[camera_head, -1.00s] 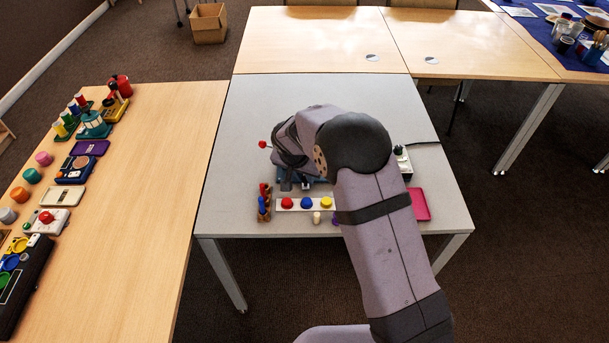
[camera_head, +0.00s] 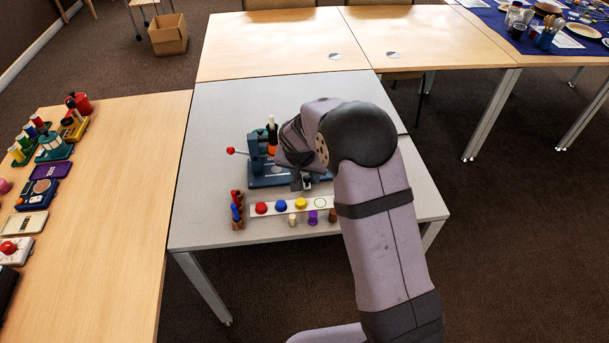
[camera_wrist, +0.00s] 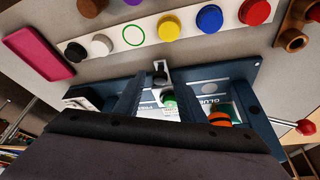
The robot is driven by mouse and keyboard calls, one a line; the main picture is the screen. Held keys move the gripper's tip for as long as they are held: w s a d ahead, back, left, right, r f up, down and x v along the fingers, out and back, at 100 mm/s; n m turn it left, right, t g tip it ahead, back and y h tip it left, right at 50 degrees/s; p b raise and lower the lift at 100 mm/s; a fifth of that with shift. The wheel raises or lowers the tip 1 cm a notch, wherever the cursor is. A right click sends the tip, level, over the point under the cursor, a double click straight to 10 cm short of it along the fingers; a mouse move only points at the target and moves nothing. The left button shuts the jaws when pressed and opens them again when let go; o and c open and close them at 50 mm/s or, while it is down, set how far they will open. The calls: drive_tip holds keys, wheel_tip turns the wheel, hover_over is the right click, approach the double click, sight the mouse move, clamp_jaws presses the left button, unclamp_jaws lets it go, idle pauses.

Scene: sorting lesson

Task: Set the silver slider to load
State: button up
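The blue-grey press (camera_head: 262,180) stands on the grey table in the head view, partly covered by my arm. In the wrist view its base (camera_wrist: 240,75) carries labels, one starting "PRE" and one reading "GLUE". A small silver bracket with a dark knob, apparently the silver slider (camera_wrist: 160,72), sits at the base's edge. My gripper (camera_wrist: 157,92) is open, its two dark fingers apart on either side of the slider's line. I see nothing gripped, and cannot tell whether a finger touches it. The slider's setting and any "load" mark cannot be read. In the head view the fingertips are largely hidden.
A white strip with coloured knobs (camera_head: 270,208) lies in front of the press, with loose pegs beside it. A brown rack (camera_head: 238,222) stands left. A red-tipped lever (camera_head: 231,150) sticks out left. A pink tray (camera_wrist: 38,52) lies near the strip.

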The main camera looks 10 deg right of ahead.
idle(0.3)
drive_tip(key=b+v, duration=0.1)
drive_tip(key=v, duration=0.6)
drive_tip(key=shift+r, duration=0.15)
idle(0.4)
drive_tip(key=s+d+r+n+g+y+p, duration=0.1)
drive_tip(key=s+d+r+n+g+p, duration=0.1)
drive_tip(key=s, duration=1.2)
drive_tip(key=s+d+r+n+g+p, duration=0.2)
drive_tip(key=s+d+r+p, duration=0.2)
drive_tip(key=s, duration=1)
drive_tip(key=shift+s+d+r+y+p, duration=0.2)
drive_tip(key=shift+s+y+p, duration=0.15)
drive_tip(key=shift+p, duration=0.85)
drive_tip(key=shift+w, duration=0.1)
